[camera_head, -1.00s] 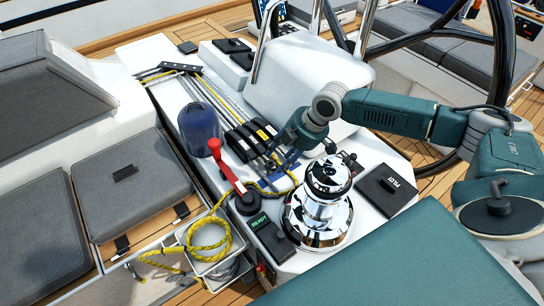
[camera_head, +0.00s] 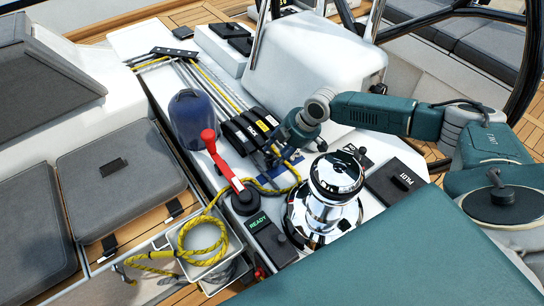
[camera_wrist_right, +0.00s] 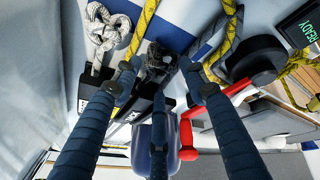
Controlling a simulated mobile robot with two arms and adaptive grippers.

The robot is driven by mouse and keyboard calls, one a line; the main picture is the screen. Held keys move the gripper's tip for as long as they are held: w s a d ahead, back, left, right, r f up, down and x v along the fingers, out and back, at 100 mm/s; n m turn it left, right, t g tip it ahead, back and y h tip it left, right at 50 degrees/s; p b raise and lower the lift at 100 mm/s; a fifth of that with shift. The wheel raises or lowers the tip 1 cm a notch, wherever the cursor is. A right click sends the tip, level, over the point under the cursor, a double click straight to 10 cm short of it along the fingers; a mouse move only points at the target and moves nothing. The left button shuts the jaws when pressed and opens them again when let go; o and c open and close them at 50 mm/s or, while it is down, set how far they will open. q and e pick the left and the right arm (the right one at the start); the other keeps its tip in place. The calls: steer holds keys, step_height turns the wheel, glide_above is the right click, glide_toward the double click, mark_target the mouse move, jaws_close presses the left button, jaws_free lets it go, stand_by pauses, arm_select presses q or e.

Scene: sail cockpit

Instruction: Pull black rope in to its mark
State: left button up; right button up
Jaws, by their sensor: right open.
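The black rope shows in the right wrist view as a dark knotted end (camera_wrist_right: 158,58) beside the blue band, at the mouth of my right gripper. My right gripper (camera_wrist_right: 161,76) is open, with its fingers around that knot on both sides; I cannot tell whether they touch it. In the head view my right gripper (camera_head: 276,157) is low at the near end of the black rope clutches (camera_head: 246,130) and hides the black rope there. Its mark cannot be made out. My left gripper is not in view.
A white knotted rope (camera_wrist_right: 108,28) and yellow rope (camera_wrist_right: 145,20) lie close to the fingers. Yellow rope hangs over a white bin (camera_head: 208,262).

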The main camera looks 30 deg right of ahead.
mark_target(273, 157)
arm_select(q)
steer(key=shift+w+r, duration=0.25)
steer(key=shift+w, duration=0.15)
arm_select(e)
steer(key=shift+x, duration=2.35)
steer(key=shift+w+d, duration=0.1)
steer(key=shift+c, duration=0.3)
